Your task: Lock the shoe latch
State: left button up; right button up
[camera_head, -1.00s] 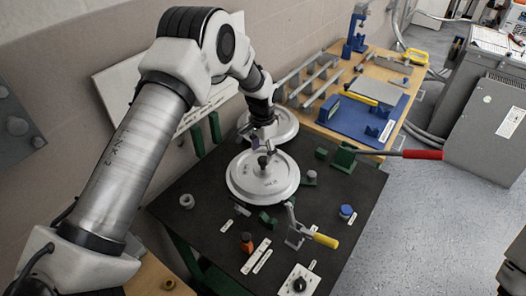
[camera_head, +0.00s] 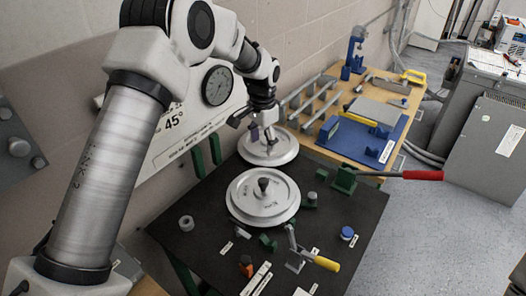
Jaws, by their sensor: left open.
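My left gripper (camera_head: 256,131) is open and small in the view, above the rear white disc (camera_head: 287,153) on the dark table; I see nothing held in it. A front white disc (camera_head: 245,207) with a dark knob (camera_head: 263,184) lies flat nearer me, clear of the gripper. I cannot tell for certain which part is the shoe latch. A clamp with a yellow handle (camera_head: 326,263) stands at the table's front, and a green block (camera_head: 344,180) carries a long lever with a red grip (camera_head: 422,175). My right gripper is not in view.
A wooden bench (camera_head: 391,130) with a blue tray and pipe racks stands behind. A white board with a dial (camera_head: 217,86) leans at the wall behind my left arm. A blue-capped part (camera_head: 347,233), an orange part (camera_head: 246,266) and a grey ring (camera_head: 186,223) stand on the dark table (camera_head: 205,205).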

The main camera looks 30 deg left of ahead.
aim_at(239, 229)
jog(key=k, duration=1)
